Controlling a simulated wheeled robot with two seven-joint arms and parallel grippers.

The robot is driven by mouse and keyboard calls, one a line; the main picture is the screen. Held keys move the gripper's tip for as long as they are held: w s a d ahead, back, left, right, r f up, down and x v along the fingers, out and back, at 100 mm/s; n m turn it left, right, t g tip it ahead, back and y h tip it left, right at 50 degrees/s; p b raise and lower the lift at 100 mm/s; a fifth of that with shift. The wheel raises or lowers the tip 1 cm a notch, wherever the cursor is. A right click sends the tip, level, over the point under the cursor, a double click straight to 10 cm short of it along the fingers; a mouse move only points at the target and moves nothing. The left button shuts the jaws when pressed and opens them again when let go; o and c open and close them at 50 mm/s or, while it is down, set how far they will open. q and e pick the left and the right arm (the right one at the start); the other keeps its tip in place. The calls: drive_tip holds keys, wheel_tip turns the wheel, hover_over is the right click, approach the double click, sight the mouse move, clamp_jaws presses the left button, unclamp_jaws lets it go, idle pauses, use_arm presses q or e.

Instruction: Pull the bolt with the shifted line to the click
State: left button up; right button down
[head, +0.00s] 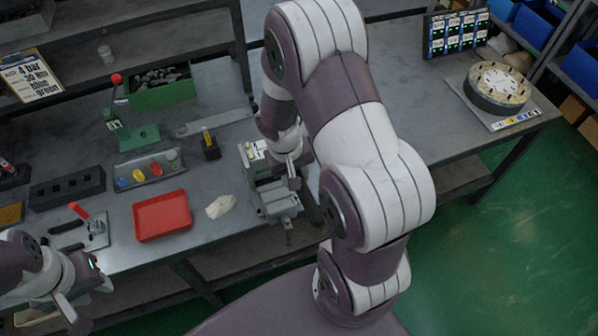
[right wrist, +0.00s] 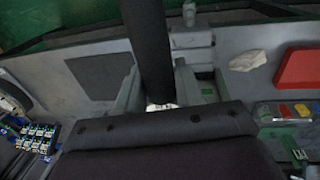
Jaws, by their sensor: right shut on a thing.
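A grey machine-like block (head: 279,197) with a pale top plate (head: 255,151) stands at the bench's front edge in the head view. It also shows in the right wrist view (right wrist: 192,40), partly behind my gripper. My right gripper (head: 291,172) is at the block's top, shut on a small part, apparently a bolt. In the right wrist view my right gripper (right wrist: 160,104) covers most of this part, and no line on it can be read. My left gripper (head: 92,306) is low at the left, open and empty, with its fingers spread.
A red tray (head: 162,215), a pale crumpled cloth (head: 220,207) and a plate with coloured knobs (head: 149,170) lie left of the block. A green bin (head: 160,91) and a red-knobbed lever press (head: 117,110) stand behind. A round dial (head: 497,86) sits far right.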

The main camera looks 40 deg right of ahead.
idle(0.3)
drive_tip(key=shift+w+a+m+b, duration=0.25)
drive_tip(key=shift+a+m, duration=0.25)
drive_tip(key=shift+a, duration=0.15)
drive_tip(key=shift+w+a+m+b, duration=0.15)
drive_tip(key=shift+a+m+b, duration=0.05)
drive_tip(key=shift+a+m, duration=0.35)
drive_tip(key=shift+w+a, duration=0.1)
drive_tip(key=shift+s+d+n, duration=0.2)
drive_tip(key=shift+d+n, duration=0.25)
drive_tip(key=shift+d, duration=0.1)
idle(0.5)
